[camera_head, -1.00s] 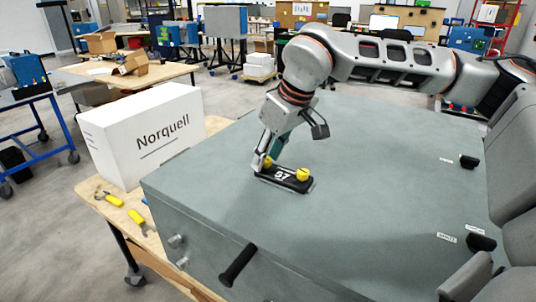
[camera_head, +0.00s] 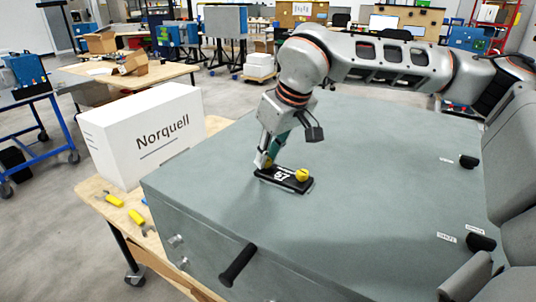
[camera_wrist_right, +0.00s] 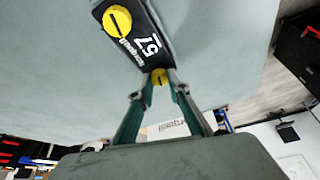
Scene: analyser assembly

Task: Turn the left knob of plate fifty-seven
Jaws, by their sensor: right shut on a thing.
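Plate fifty-seven (camera_head: 283,178) is a black plate marked "57" on the top of the grey analyser case (camera_head: 370,190). It carries two yellow knobs. The right knob (camera_head: 302,174) is free and uncovered. The left knob (camera_head: 267,163) is mostly hidden by my right gripper (camera_head: 263,160), whose fingers are shut on it. In the right wrist view the left knob (camera_wrist_right: 159,76) sits between the fingertips of the right gripper (camera_wrist_right: 160,84), and the free knob (camera_wrist_right: 117,21) shows a dark slot line. My left gripper is not in view.
A white Norquell box (camera_head: 150,135) stands on the wooden table left of the case. Yellow-handled tools (camera_head: 137,216) lie before it. Black handles (camera_head: 238,265) and small black fittings (camera_head: 468,161) stick out from the case. The case top around the plate is clear.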

